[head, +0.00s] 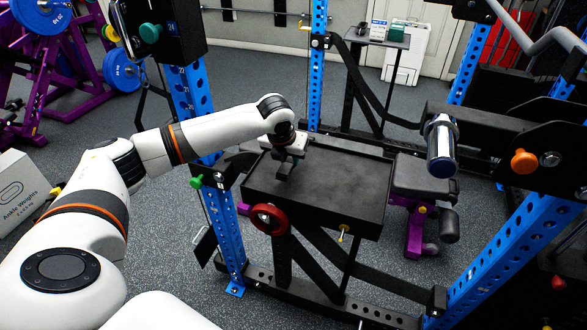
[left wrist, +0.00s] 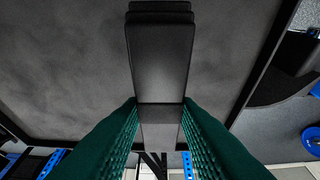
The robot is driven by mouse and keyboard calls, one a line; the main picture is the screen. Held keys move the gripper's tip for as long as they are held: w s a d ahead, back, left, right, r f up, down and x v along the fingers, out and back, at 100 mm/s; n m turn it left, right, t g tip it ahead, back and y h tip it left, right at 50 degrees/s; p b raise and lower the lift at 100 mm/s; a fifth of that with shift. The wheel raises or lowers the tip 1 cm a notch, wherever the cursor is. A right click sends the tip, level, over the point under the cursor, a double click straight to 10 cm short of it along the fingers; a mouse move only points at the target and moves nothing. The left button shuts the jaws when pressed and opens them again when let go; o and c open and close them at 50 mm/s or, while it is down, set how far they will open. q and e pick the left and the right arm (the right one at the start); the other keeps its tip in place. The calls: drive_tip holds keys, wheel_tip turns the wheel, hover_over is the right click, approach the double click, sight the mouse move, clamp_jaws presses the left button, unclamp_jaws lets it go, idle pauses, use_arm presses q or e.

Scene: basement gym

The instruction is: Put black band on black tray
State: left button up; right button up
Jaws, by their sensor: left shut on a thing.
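The black tray (head: 335,195) is a flat, dark rectangular surface with a low rim, set between the blue rack posts. Its surface also fills much of the left wrist view (left wrist: 70,70). My left gripper (head: 287,166) is over the left back part of the tray. In the left wrist view, its green fingers (left wrist: 160,125) are shut on the black band (left wrist: 160,60), a dark, folded-looking strip. The band also shows small and dark below the gripper in the head view (head: 284,173). I cannot tell whether it touches the tray. My right gripper is out of view.
Blue rack posts (head: 218,215) flank the tray. A red round knob (head: 268,218) sits at its front left edge. A padded bench (head: 425,176) stands to the right, and a silver-ended bar (head: 440,146) juts in above it. The tray's middle and right are clear.

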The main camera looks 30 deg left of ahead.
sight(288, 164)
use_arm(q)
drive_tip(key=shift+f, duration=2.05)
drive_tip(key=o, duration=1)
drive_tip(key=shift+r, duration=0.15)
drive_tip(key=v, duration=1.2)
drive_tip(key=shift+s, duration=0.15)
drive_tip(key=shift+d+f, duration=0.15)
drive_tip(key=shift+f, duration=0.1)
